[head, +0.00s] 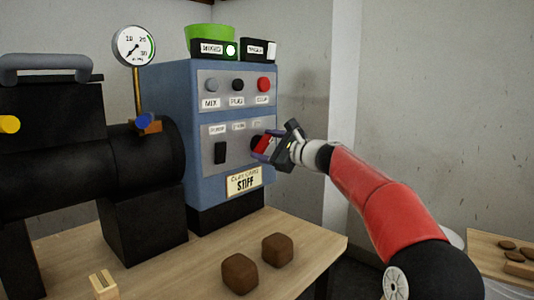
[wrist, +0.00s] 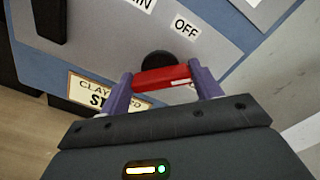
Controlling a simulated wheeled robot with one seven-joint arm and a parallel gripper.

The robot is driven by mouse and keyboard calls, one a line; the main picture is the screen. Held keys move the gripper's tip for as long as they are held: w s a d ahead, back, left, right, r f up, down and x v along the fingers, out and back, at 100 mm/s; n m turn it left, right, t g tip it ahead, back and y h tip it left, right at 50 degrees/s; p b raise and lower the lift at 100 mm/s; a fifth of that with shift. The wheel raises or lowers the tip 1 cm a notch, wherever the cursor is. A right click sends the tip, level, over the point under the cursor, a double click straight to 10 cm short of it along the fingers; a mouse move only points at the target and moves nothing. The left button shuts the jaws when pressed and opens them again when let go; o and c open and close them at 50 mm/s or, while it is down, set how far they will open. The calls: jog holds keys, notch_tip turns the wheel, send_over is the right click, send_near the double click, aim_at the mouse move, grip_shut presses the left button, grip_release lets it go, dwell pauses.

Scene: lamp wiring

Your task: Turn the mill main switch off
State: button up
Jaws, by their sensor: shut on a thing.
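The main switch is a red handle (wrist: 162,77) on a round black base (wrist: 156,58), low on the right of the blue mill cabinet's panel. It also shows in the head view (head: 262,144), partly covered by my gripper. My gripper (head: 268,148) is shut on the red handle, with one purple finger at each end of it in the wrist view (wrist: 161,82). An OFF label (wrist: 186,26) sits above and right of the black base, and a part-cut label ending in "IN" is to its left. I cannot tell which position the handle points to.
A black rocker switch (head: 220,153) is left of the handle. Mix, pug and stop buttons (head: 237,85) are above. A "STIFF" card (head: 244,182) is below. Two brown clay blocks (head: 278,249) lie on the table in front. A wall corner stands close on the right.

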jog(key=n+b, duration=0.1)
jog(key=n, duration=0.2)
jog(key=n+b, duration=0.1)
jog(key=shift+f+n+b, duration=0.3)
jog(key=n+b, duration=0.2)
jog(key=n, duration=0.2)
jog(key=shift+n, duration=0.3)
jog(key=o, duration=1)
jog(key=shift+r, duration=0.1)
jog(key=b+v, duration=0.1)
jog(key=v, duration=0.6)
jog(key=shift+s+d, duration=0.3)
